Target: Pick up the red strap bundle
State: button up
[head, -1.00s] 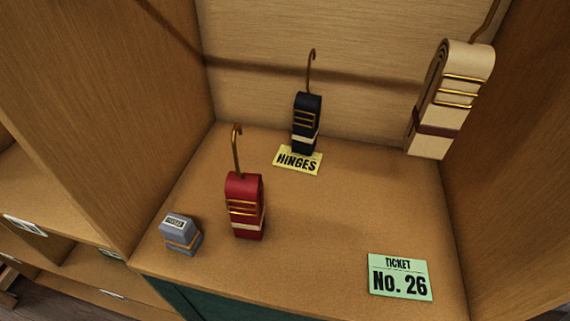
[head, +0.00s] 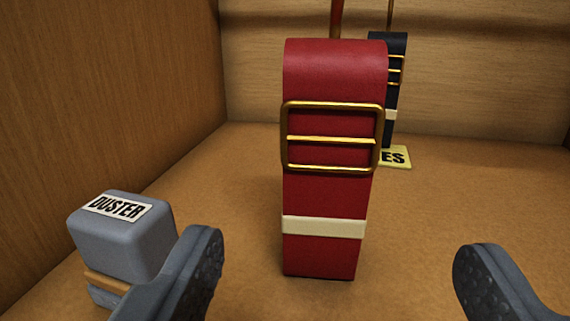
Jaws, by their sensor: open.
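The red strap bundle (head: 328,200) stands upright on the shelf floor in the middle of the head view. It has a gold buckle, a cream band low down, and a hook rod rising behind its top, cut off by the frame. My gripper (head: 335,270) is open, with one dark finger at the lower left and one at the lower right. The bundle stands between the fingers in the picture, a little beyond the tips, with room on both sides. I see no contact.
A grey duster block (head: 122,235) stands just left of the bundle, partly behind my left finger. A dark strap bundle (head: 395,95) and a yellow label (head: 396,157) are behind, partly hidden by the red bundle. A wooden wall (head: 100,90) bounds the left. The floor to the right is clear.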

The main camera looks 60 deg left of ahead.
aim_at(332, 164)
jog(key=b+x, duration=0.1)
jog(key=x, duration=0.7)
jog(key=shift+b+x, duration=0.65)
jog(key=shift+x, duration=1.9)
jog(key=shift+s+r, duration=0.1)
jog(key=shift+r, duration=0.1)
jog(key=c, duration=1.2)
